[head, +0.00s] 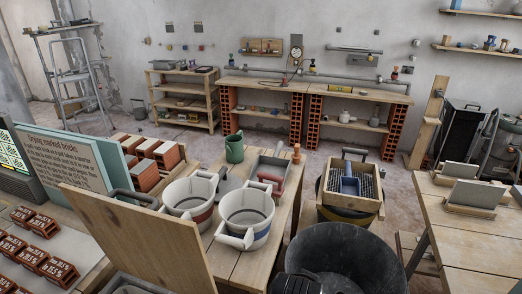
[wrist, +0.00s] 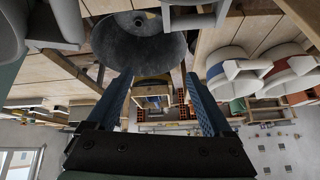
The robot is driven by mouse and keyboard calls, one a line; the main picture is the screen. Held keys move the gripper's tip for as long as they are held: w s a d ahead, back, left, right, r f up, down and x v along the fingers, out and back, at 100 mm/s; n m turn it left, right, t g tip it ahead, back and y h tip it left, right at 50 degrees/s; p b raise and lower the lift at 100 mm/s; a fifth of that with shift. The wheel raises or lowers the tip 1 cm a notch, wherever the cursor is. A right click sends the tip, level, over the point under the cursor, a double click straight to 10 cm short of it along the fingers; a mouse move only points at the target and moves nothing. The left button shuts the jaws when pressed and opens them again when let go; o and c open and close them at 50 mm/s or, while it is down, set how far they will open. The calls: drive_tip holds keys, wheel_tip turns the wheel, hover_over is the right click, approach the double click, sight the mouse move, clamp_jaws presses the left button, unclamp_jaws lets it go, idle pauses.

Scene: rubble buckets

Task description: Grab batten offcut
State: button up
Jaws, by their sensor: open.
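My gripper (wrist: 158,78) shows in the wrist view with its two blue ribbed fingers wide apart and nothing between them. I cannot single out a batten offcut for certain in either view. A black tub (head: 352,256) stands at the bottom of the head view, and it also shows in the wrist view (wrist: 112,45), beyond the fingertips. Most of the tub's inside is dark in the head view.
Two white buckets (head: 247,212) (head: 190,196) stand on a wooden bench beside a green mug (head: 234,148). A wooden sieve box (head: 350,188) with a blue scoop sits behind the tub. A tall wooden board (head: 135,240) rises at front left. A worktable (head: 470,228) stands at right.

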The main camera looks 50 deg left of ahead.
drive_tip(key=s+f+g+h, duration=0.1)
drive_tip(key=s+f+g, duration=0.1)
drive_tip(key=s+f, duration=0.2)
drive_tip(key=s+f+g+h+b, duration=0.1)
drive_tip(key=s+f, duration=0.4)
drive_tip(key=f, duration=0.5)
drive_tip(key=s+d+f+n+g+h+b, duration=0.1)
drive_tip(key=s+f+g, duration=0.2)
drive_tip(key=s+f, duration=0.2)
wheel_tip(320, 180, down, 3)
drive_tip(key=shift+d+f, duration=0.1)
drive_tip(key=shift+w+d+f, duration=0.1)
drive_tip(key=shift+f, duration=1.3)
drive_tip(key=shift+w+d+f, duration=0.1)
drive_tip(key=shift+f, duration=1.3)
drive_tip(key=shift+c, duration=0.3)
clamp_jaws()
